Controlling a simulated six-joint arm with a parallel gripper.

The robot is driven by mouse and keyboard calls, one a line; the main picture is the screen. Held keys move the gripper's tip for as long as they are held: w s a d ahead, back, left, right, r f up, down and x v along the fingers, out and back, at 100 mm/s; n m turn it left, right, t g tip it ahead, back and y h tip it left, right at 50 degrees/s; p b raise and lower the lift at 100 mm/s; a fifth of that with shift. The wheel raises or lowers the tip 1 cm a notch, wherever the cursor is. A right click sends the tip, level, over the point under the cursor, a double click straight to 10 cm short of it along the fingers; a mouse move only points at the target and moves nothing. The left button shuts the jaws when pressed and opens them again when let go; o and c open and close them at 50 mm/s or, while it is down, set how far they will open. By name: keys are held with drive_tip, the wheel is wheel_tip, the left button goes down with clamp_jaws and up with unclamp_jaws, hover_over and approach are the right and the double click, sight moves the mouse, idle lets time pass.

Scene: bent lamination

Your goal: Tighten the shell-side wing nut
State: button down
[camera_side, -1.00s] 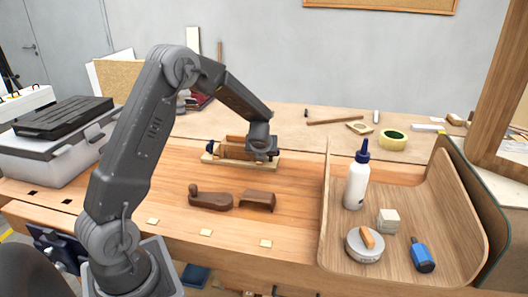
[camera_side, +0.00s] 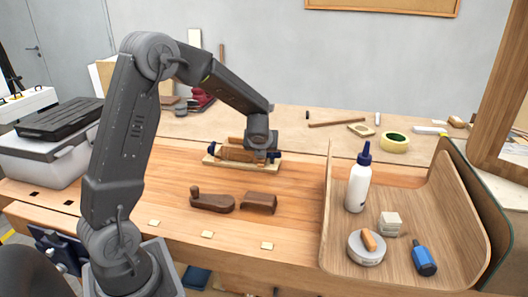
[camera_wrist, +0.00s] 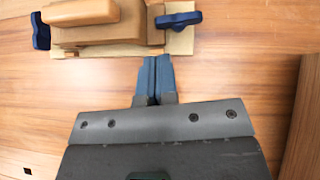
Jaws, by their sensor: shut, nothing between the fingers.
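A wooden bending form with light and darker wood parts (camera_side: 238,155) lies on the bench on a pale base board (camera_side: 262,168). In the wrist view the form (camera_wrist: 95,25) is at the top. One dark blue wing nut (camera_wrist: 178,20) is at its right end and another (camera_wrist: 41,30) at its left end. I cannot tell which is the shell-side one. My gripper (camera_wrist: 154,62) is shut and empty, its blue-grey fingertips at the base's near edge, below and left of the right wing nut and apart from it. The side view shows the right wing nut (camera_side: 273,156) beside my gripper.
Two dark brown wooden pieces (camera_side: 213,203) (camera_side: 260,203) lie in front of the form. A curved wooden tray (camera_side: 325,230) at right holds a white glue bottle (camera_side: 357,187), a round tin (camera_side: 366,249) and a blue bottle (camera_side: 423,260). The bench between is clear.

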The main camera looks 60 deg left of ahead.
sight(272, 154)
drive_tip(key=c, duration=1.8)
unclamp_jaws()
drive_tip(key=v, duration=0.3)
drive_tip(key=shift+s+d+r, duration=0.1)
drive_tip(key=shift+o, duration=0.7)
drive_tip(key=shift+r, duration=0.2)
drive_tip(key=o, duration=0.6)
drive_tip(key=w+a+r+n+g, duration=0.2)
drive_tip(key=a+n, duration=0.4)
drive_tip(key=n, duration=0.4)
drive_tip(key=shift+w+g+h, duration=0.4)
drive_tip(key=shift+w+g, duration=0.5)
drive_tip(key=shift+g, duration=0.2)
drive_tip(key=shift+o, duration=0.3)
drive_tip(key=w+r+n+h, duration=0.1)
drive_tip(key=n, duration=0.1)
drive_tip(key=w+r+n+g+h, duration=0.1)
drive_tip(key=n+h, duration=0.1)
drive_tip(key=w+r+n+h, duration=0.1)
drive_tip(key=n+h, duration=0.1)
drive_tip(key=n, duration=0.1)
drive_tip(key=shift+w+a, duration=0.15)
drive_tip(key=shift+a, duration=0.2)
drive_tip(key=shift+n+h, duration=0.3)
drive_tip(key=shift+h, duration=0.4)
drive_tip(key=f, duration=1.3)
drive_tip(key=shift+w+d, duration=0.2)
